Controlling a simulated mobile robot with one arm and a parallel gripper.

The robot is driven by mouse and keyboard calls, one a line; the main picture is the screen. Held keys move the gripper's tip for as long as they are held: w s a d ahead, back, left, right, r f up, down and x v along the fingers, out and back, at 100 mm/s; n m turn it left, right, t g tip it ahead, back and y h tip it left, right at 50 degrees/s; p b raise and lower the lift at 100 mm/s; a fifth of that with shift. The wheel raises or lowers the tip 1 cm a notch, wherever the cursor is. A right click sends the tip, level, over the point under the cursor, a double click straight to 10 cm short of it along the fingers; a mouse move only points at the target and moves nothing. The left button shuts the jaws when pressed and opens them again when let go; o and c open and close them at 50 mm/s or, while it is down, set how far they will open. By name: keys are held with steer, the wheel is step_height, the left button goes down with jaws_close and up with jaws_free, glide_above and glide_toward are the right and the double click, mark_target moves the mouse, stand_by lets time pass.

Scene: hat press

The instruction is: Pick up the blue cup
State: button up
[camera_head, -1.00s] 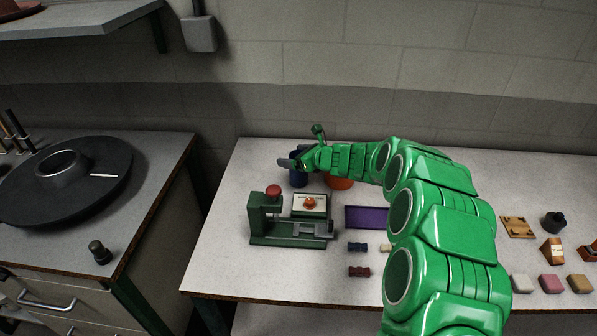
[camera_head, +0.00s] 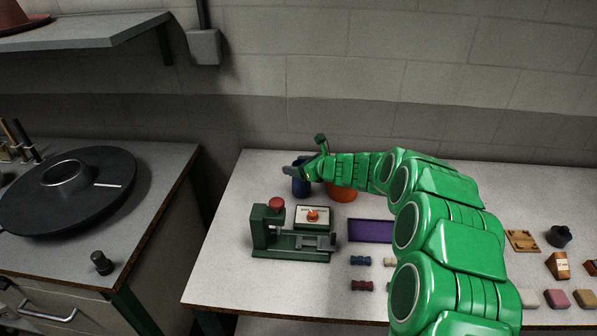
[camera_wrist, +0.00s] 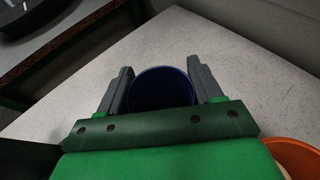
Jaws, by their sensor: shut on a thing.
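The blue cup (camera_head: 301,187) stands upright at the back left of the white table in the head view, partly hidden by my gripper. My gripper (camera_head: 298,164) reaches in from the right and is shut on the cup near its rim. In the wrist view the cup (camera_wrist: 162,88) sits between the two grey fingers of my gripper (camera_wrist: 164,85), one on each side. Its dark inside looks empty. I cannot tell whether its base touches the table.
An orange cup (camera_head: 342,191) stands close to the right, under my wrist; its rim (camera_wrist: 292,155) shows in the wrist view. A green press (camera_head: 290,240) and a sign with an orange knob (camera_head: 313,215) are in front. A purple tray (camera_head: 371,231) lies to their right.

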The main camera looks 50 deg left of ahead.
steer(key=s+d+r, duration=0.7)
steer(key=d+r, duration=0.5)
stand_by(0.6)
